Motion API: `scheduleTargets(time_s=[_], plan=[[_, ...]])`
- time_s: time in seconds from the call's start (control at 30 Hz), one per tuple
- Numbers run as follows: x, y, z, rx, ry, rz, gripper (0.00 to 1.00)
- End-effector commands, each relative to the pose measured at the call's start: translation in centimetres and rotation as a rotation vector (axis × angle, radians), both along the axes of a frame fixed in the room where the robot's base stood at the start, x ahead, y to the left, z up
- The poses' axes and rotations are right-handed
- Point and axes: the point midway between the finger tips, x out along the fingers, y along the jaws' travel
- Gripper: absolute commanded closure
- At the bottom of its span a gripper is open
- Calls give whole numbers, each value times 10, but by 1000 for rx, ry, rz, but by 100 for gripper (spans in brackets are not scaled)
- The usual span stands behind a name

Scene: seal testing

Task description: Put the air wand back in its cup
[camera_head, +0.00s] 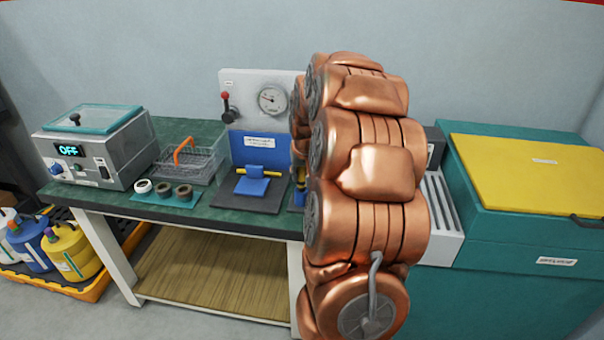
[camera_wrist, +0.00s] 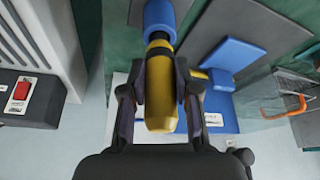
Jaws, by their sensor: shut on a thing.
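The air wand (camera_wrist: 161,95) has a yellow body with a dark band, and it stands between my fingers in the wrist view. My gripper (camera_wrist: 160,80) is shut on it. A blue cylinder (camera_wrist: 159,17) lies in line with the wand's far end, joined to it by a dark neck. I cannot tell whether it is the cup or part of the wand. In the head view my copper arm hides the gripper. Only a sliver of blue and yellow (camera_head: 299,190) shows at the arm's left edge.
A blue fixture with a yellow bar (camera_head: 252,180) stands left of my arm, below a gauge panel (camera_head: 271,99). A wire basket (camera_head: 187,163), several rings and an OFF-display bath (camera_head: 95,150) are farther left. A teal cabinet with a yellow lid (camera_head: 530,170) is at right.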

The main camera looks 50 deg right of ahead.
Motion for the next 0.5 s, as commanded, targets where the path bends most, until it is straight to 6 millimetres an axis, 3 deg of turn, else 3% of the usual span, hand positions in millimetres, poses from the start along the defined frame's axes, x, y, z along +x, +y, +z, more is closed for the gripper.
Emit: scheduleTargets(time_s=[0.07,0.1,0.37,0.5], plan=[[0,0,0,-1,-1,0,100],[0,0,0,-1,-1,0,68],[0,0,0,0,0,0,40],[0,0,0,0,0,0,40]])
